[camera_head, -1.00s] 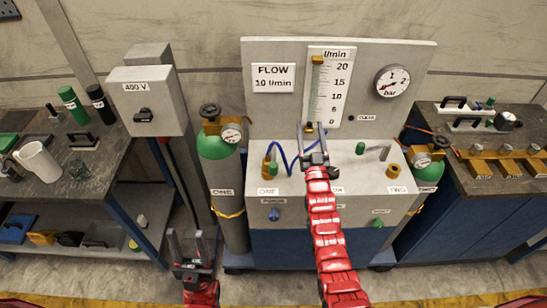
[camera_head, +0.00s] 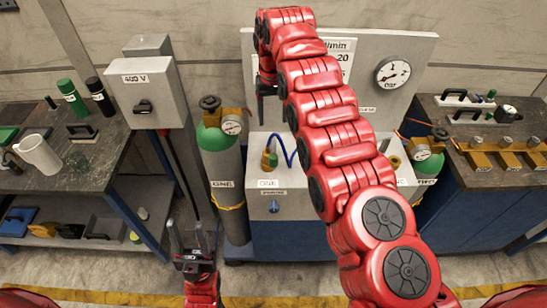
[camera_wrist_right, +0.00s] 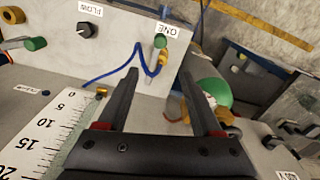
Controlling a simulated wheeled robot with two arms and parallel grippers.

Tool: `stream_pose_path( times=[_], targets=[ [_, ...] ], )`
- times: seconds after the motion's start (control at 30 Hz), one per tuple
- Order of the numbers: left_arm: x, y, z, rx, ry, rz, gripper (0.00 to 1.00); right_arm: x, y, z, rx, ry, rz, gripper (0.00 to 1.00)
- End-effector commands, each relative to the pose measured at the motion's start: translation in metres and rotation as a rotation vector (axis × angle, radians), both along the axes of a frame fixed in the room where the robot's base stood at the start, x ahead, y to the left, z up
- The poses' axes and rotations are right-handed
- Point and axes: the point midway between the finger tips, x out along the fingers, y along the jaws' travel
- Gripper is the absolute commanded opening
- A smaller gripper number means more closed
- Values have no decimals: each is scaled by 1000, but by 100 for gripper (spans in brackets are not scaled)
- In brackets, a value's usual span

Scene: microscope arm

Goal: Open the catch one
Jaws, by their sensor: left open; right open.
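The station marked ONE has a green-topped piece (camera_head: 273,160) beside a brass part, with a blue hose. I cannot tell which part is the catch. In the right wrist view the ONE label (camera_wrist_right: 169,28) and the green piece (camera_wrist_right: 160,42) show beyond my fingers. My right gripper (camera_head: 266,93) hangs high before the upright panel, above station ONE. In its wrist view the two fingers (camera_wrist_right: 158,76) are apart with nothing gripped. My left gripper (camera_head: 188,234) is open and empty, low in front of the gas cylinder ONE (camera_head: 222,168).
My right arm covers most of the flow scale and the bench's middle. A grey 400 V box (camera_head: 146,95) stands left of the cylinder. Side tables (camera_head: 70,165) (camera_head: 500,165) hold tools and a mug. A pressure gauge (camera_head: 393,73) is on the panel.

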Motion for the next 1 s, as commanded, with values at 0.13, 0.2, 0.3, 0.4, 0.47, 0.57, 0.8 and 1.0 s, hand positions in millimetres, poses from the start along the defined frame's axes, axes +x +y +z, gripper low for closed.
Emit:
stream_pose_path(
  times=[0.13,0.2,0.3,0.4,0.47,0.57,0.8,1.0],
  targets=[
    [0,0,-8,0,0,0,50,-10,-1,-1,-10,33,2,67],
    [0,0,-16,0,0,0,50,-10,-1,-10,-10,33,2,67],
    [0,0,-34,0,0,0,50,-10,-1,-28,-10,33,1,67],
    [0,0,-33,0,0,0,50,-8,0,-34,-7,29,2,67],
    [0,0,-34,0,0,0,50,-7,0,-40,-7,28,2,67],
    [0,0,-36,0,0,0,50,-8,0,-52,-8,31,2,67],
    [0,0,-18,0,0,0,50,-9,-1,-84,-9,32,1,67],
    [0,0,4,0,0,0,50,-10,-2,-132,-10,36,1,67]
  ],
)
